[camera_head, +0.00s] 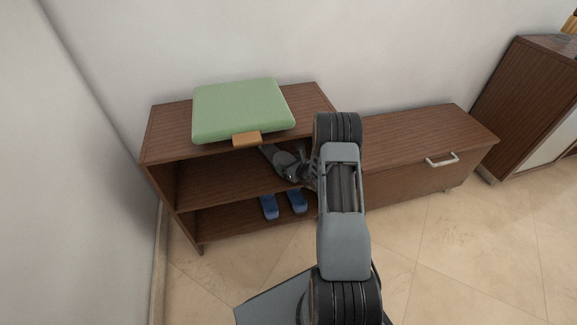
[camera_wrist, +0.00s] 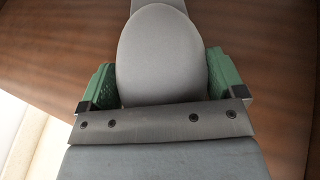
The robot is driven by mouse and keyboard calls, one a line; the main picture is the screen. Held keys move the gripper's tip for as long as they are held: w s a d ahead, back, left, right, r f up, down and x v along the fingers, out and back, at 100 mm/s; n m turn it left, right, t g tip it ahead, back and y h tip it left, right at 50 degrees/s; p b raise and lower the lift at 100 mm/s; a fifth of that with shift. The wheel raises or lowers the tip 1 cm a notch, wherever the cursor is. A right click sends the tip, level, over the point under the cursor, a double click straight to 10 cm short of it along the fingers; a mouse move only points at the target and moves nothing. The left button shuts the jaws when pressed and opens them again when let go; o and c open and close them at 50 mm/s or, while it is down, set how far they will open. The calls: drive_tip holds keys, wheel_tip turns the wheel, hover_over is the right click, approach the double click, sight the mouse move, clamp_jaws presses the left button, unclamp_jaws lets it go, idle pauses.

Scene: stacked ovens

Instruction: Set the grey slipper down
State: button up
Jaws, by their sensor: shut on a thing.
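In the head view, my gripper (camera_head: 283,170) reaches from the right into the upper compartment of the open shelf unit (camera_head: 185,187). The slipper shows there as a narrow grey shape (camera_head: 268,153) beyond the fingers. Brown wood lies behind the slipper in the wrist view. I cannot tell whether the slipper touches the shelf board. My arm hides the unit's right side.
A green cushion (camera_head: 240,106) with an orange-brown block (camera_head: 247,139) at its front edge lies on top of the unit. Blue slippers (camera_head: 269,207) stand on the lower shelf. A low drawer cabinet (camera_head: 420,150) adjoins at right. The upper compartment's left part looks clear.

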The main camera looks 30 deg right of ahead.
drive_tip(key=shift+f, duration=0.2)
drive_tip(key=o, duration=0.7)
drive_tip(key=shift+r, duration=0.1)
